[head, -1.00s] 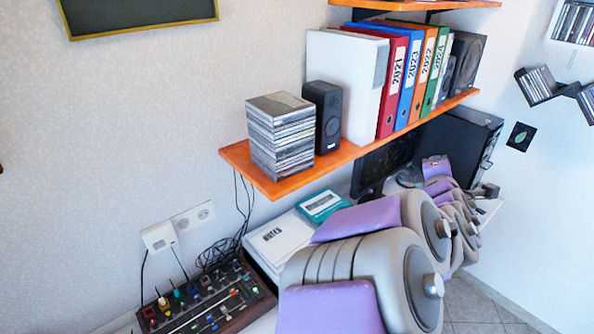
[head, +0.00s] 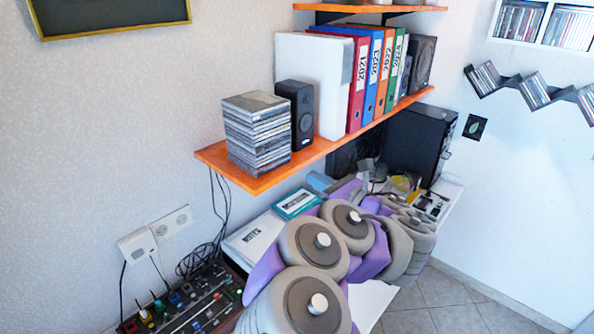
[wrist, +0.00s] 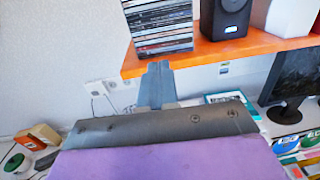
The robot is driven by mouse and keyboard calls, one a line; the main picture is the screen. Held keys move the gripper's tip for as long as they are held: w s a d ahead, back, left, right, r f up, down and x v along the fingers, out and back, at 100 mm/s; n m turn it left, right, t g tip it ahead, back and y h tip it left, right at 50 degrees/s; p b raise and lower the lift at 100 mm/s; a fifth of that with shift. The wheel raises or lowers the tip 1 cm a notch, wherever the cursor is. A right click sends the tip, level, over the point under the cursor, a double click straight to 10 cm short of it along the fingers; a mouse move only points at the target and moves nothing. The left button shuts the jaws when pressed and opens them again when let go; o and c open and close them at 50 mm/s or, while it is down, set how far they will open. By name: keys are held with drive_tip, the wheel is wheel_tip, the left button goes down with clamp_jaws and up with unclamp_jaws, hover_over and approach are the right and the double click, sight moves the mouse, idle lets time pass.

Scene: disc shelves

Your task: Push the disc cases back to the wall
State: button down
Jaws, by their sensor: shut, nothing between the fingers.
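A tall stack of disc cases (head: 257,135) stands on the left end of the orange shelf (head: 275,178), close to the shelf's front edge and left of a black speaker. The stack's lower part shows at the top of the wrist view (wrist: 160,27). My gripper (wrist: 157,70) is shut and empty. In the wrist view its fingers appear just below the stack and the shelf edge, with no clear contact. In the head view I cannot make out the fingertips among my arm links.
The speaker (head: 297,112), a white box (head: 308,80) and several ring binders (head: 357,85) fill the shelf to the right. Below are a mixer (head: 185,305), a notes box (head: 252,240) and a monitor (wrist: 295,75). More discs sit in a zigzag rack (head: 535,90).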

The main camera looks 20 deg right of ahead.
sight(275, 155)
drive_tip(key=x, duration=1.1)
drive_tip(key=shift+w+d, duration=0.15)
drive_tip(key=shift+w, duration=0.25)
drive_tip(key=shift+b+x, duration=0.3)
drive_tip(key=shift+x, duration=0.45)
drive_tip(key=shift+w+b, duration=0.4)
drive_tip(key=shift+b, duration=0.2)
drive_tip(key=b+x, duration=0.4)
drive_tip(key=x, duration=0.7)
drive_tip(key=shift+w+a+r, duration=0.1)
drive_tip(key=shift+w+a, duration=0.1)
drive_tip(key=shift+w, duration=0.05)
